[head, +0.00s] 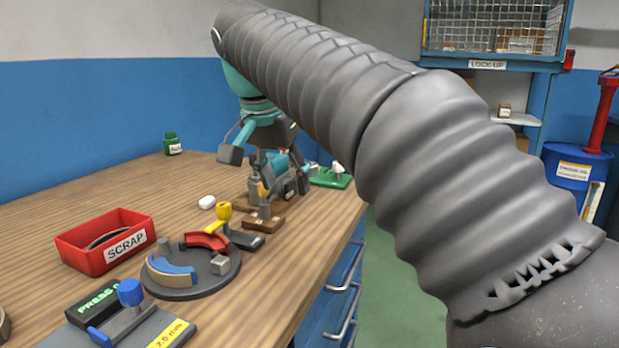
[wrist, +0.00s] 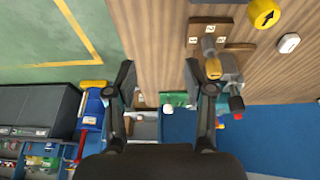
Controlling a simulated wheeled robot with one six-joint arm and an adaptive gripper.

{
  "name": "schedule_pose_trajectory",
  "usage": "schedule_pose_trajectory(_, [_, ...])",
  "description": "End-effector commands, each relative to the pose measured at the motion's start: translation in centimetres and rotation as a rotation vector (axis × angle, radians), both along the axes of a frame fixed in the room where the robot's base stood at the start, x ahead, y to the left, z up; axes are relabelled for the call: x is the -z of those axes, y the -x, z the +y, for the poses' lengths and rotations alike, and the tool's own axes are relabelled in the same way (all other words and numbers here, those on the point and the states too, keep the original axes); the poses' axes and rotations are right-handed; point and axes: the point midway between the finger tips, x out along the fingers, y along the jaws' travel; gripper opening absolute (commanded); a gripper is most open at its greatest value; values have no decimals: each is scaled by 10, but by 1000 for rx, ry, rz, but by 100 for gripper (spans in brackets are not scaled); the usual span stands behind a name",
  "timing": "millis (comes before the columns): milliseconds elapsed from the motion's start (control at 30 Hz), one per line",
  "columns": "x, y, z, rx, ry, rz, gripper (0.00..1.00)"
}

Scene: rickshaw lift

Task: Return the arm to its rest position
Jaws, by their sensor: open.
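My arm, in a grey ribbed sleeve, reaches from the lower right to the upper middle of the head view. My gripper (head: 262,150) hangs from its end, pointing down over the far part of the wooden bench (head: 90,215). In the wrist view my gripper (wrist: 160,90) has its two dark fingers wide apart with nothing between them. Below and partly behind it in the head view is a small device on wooden blocks (head: 264,220). The device also shows beside the right finger in the wrist view (wrist: 226,68).
A red SCRAP bin (head: 105,240), a round fixture (head: 195,272) with red and blue pieces, and a press (head: 130,318) stand on the bench. A green tray (head: 330,179) lies behind my gripper. A wire-fronted cabinet (head: 492,28) and blue drum (head: 572,182) stand at the back right.

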Motion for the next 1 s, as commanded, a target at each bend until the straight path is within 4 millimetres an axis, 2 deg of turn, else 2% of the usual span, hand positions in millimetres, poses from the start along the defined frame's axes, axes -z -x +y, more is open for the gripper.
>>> schedule_pose_trajectory(33, [6, 7, -21, -23, -4, 2, 53])
schedule_pose_trajectory(200, [35, 32, -74, -125, -14, 0, 53])
schedule_pose_trajectory(367, [71, 63, -117, -211, -21, -16, 53])
schedule_pose_trajectory(500, [110, 96, -148, -274, -26, -38, 53])
schedule_pose_trajectory(633, [151, 129, -172, -324, -22, -67, 53])
schedule_pose_trajectory(800, [204, 167, -192, -373, -10, -105, 53])
schedule_pose_trajectory(900, [228, 182, -198, -391, -1, -121, 53])
schedule_pose_trajectory(1000, [242, 191, -202, -403, 7, -132, 53])
